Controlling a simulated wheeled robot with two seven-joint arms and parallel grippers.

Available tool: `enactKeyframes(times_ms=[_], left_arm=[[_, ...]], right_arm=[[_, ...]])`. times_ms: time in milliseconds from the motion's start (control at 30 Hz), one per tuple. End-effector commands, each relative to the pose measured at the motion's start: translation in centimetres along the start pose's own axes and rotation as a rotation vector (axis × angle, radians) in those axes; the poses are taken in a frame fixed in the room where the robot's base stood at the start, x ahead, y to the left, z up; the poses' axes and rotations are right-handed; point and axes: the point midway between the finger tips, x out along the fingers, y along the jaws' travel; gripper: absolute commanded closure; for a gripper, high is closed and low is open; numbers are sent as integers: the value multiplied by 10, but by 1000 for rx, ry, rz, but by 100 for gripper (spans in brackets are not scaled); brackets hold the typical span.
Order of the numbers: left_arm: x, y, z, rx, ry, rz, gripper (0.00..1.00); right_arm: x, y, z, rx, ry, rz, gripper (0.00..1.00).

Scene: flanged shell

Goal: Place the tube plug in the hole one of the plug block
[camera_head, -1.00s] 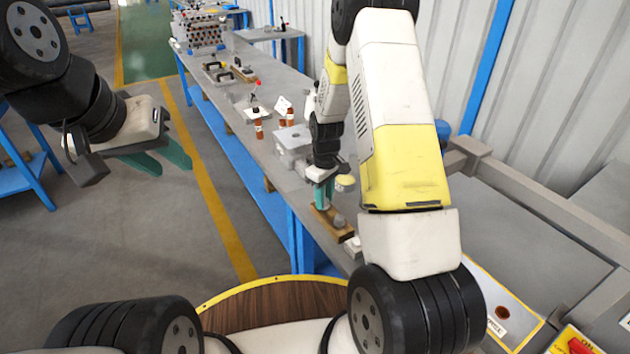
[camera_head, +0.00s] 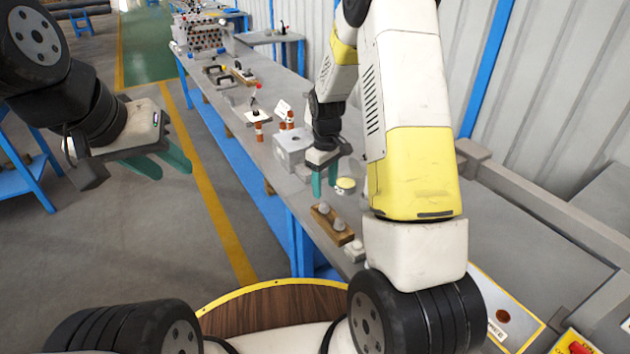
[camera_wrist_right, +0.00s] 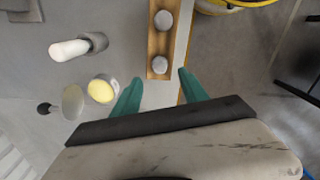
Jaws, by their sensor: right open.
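A wooden plug block (camera_head: 322,222) lies near the bench's front edge, with two grey round-topped plugs, the farther (camera_head: 324,208) and the nearer (camera_head: 339,226), standing upright in it. In the right wrist view the block (camera_wrist_right: 151,43) shows both plug tops (camera_wrist_right: 163,20) (camera_wrist_right: 160,65). How deep they sit cannot be told. My right gripper (camera_head: 324,188) is open and empty above the block's far end; its teal fingers (camera_wrist_right: 159,78) are spread with the closer plug just ahead between them. My left gripper (camera_head: 174,172) is open and empty over the floor, away from the bench.
A yellow-topped round piece (camera_head: 345,184) stands beside the right gripper. A white-and-grey cylindrical part (camera_wrist_right: 72,48) lies near the block. A grey box (camera_head: 293,147), orange-brown bottles (camera_head: 258,132) and a small red-tipped stand (camera_head: 256,100) are farther along the bench.

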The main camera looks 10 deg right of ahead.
Motion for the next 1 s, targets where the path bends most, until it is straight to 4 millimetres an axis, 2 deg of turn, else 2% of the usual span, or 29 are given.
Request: enactKeyframes(times_ms=[33,133,433,533,667,800,1000], left_arm=[[0,0,0,0,0,0,64],[0,0,0,0,0,0,64],[0,0,0,0,0,0,64],[0,0,0,0,0,0,64],[0,0,0,0,0,0,64],[0,0,0,0,0,0,64],[0,0,0,0,0,0,64]], right_arm=[[-12,1,-1,0,5,3,49],[-30,1,-1,0,4,2,49],[-65,-2,2,15,17,4,49],[-94,-9,10,59,59,12,49],[-148,-30,32,154,150,22,49],[-200,-59,64,265,255,26,49],[-250,-106,116,411,403,24,49]])
